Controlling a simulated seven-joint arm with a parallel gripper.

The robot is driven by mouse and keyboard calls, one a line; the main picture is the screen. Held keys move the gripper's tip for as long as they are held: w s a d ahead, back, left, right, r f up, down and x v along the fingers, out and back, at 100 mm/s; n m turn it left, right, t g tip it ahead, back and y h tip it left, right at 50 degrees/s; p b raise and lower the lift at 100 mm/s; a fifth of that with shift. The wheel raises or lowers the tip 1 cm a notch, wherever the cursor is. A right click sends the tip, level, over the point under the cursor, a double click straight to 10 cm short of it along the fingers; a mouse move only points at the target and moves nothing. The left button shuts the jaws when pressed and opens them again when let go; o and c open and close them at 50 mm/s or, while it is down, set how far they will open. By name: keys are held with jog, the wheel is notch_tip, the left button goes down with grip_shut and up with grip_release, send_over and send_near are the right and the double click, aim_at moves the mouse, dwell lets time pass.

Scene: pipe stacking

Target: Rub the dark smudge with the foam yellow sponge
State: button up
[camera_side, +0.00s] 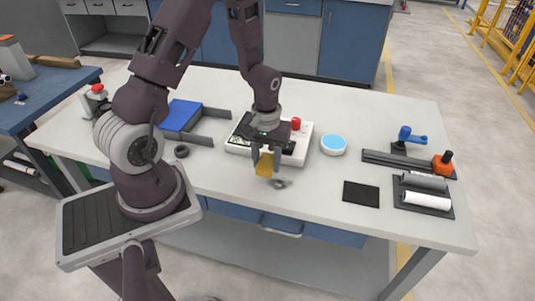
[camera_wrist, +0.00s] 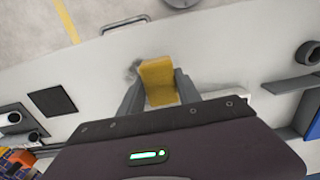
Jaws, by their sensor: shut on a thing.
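The yellow sponge (camera_side: 265,166) is held between the fingers of my gripper (camera_side: 266,160), low over the front part of the white table. In the wrist view the sponge (camera_wrist: 158,80) sits between the two grey fingers of my gripper (camera_wrist: 158,88). The dark smudge (camera_side: 281,184) lies on the tabletop, just right of and in front of the sponge. In the wrist view the smudge (camera_wrist: 132,70) shows at the sponge's left edge, partly hidden by it. I cannot tell whether the sponge touches the table.
A white device with a red knob (camera_side: 296,124) stands behind my gripper. A blue-topped round dish (camera_side: 333,145) and a black square pad (camera_side: 361,194) lie to the right. Rollers (camera_side: 426,200) are farther right. A black ring (camera_side: 181,151) lies left. The table's front edge is close.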

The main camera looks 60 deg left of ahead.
aim_at(267, 160)
jog(key=shift+f, duration=1.6)
jog(key=shift+w+d+f, duration=0.25)
jog(key=shift+w+f, duration=0.05)
jog(key=shift+f, duration=0.3)
grip_shut()
jog(key=shift+w+d+f, duration=0.15)
jog(key=shift+w+d, duration=0.65)
jog(key=shift+d, duration=0.05)
jog(key=shift+w+d, duration=1.7)
jog(key=shift+w, duration=0.05)
jog(key=shift+s+a, duration=2.75)
jog(key=shift+a+r, duration=0.1)
jog(key=shift+r, duration=0.1)
jog(key=shift+s+r, duration=0.1)
jog(key=shift+r, duration=3.85)
jog(key=shift+f, duration=0.25)
